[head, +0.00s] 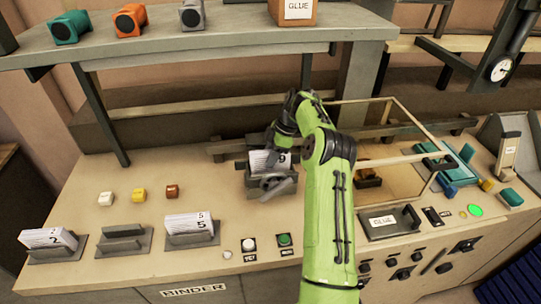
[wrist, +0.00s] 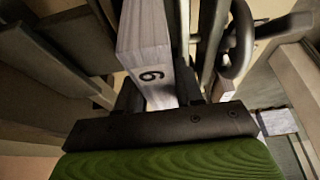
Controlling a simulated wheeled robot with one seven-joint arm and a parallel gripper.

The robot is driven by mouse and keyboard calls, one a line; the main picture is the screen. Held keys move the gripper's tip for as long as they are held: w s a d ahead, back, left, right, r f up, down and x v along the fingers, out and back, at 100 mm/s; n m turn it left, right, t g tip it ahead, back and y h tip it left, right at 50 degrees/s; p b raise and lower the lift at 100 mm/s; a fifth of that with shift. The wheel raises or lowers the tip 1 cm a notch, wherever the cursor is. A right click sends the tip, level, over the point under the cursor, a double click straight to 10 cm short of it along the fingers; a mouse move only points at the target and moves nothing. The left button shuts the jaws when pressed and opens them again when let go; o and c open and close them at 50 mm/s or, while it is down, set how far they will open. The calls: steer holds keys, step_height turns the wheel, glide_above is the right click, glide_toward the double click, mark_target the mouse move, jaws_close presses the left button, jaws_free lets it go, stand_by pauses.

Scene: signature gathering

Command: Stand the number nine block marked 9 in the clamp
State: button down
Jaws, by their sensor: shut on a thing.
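The number nine block (head: 264,163) is a pale stack of sheets marked 9, upright at the clamp (head: 258,184). The clamp is dark grey with a crank-like handle on its front. My gripper (head: 275,148) is over the block and shut on it. In the wrist view the block (wrist: 147,40) runs between the fingers, its digit turned. The block's lower part is hidden behind the clamp's front, so I cannot tell whether it rests on the clamp's bottom.
Blocks marked 2 (head: 48,238) and 5 (head: 190,226) stand in holders, with an empty holder (head: 123,240) between them. Small white, yellow and brown cubes (head: 172,191) lie behind. A clear-sided frame (head: 405,165) and a glue tray (head: 391,222) are to the right.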

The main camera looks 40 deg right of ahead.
steer(key=shift+f, duration=0.5)
steer(key=c, duration=0.7)
jaws_free()
steer(key=shift+r, duration=0.35)
steer(key=v, duration=0.8)
